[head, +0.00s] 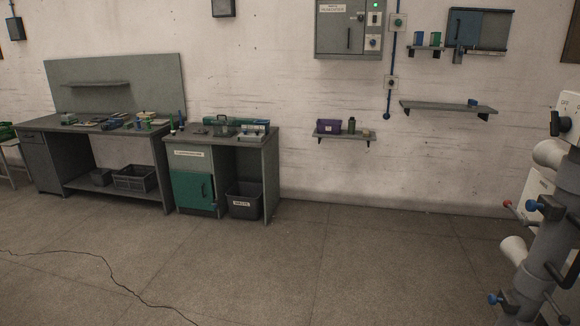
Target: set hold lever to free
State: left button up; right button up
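The cone winder (545,245) stands at the right edge of the head view and is cut off by the frame. White cones (549,153) sit on its grey upright. A small lever with a red knob (507,203) sticks out to the left at mid height. Blue knobs show on the same upright, one at mid height (532,206) and one low down (492,299). I cannot tell which of these is the hold lever or how it is set. Neither of my grippers is in view.
A grey workbench (113,190) and a smaller bench with a green door (192,190) stand along the back wall. A dark bin (244,204) is under the smaller one. A thin cable (110,275) lies on the floor at left. The middle floor is clear.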

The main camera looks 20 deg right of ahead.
aim_at(524, 223)
jog(key=i+l+z, duration=0.1)
jog(key=i+z, duration=0.25)
jog(key=i, duration=0.2)
jog(key=i+z, duration=0.3)
jog(key=i, duration=0.2)
jog(key=i+j+z, duration=0.35)
jog(key=i, duration=0.15)
jog(key=i+l, duration=0.05)
jog(key=l, duration=0.05)
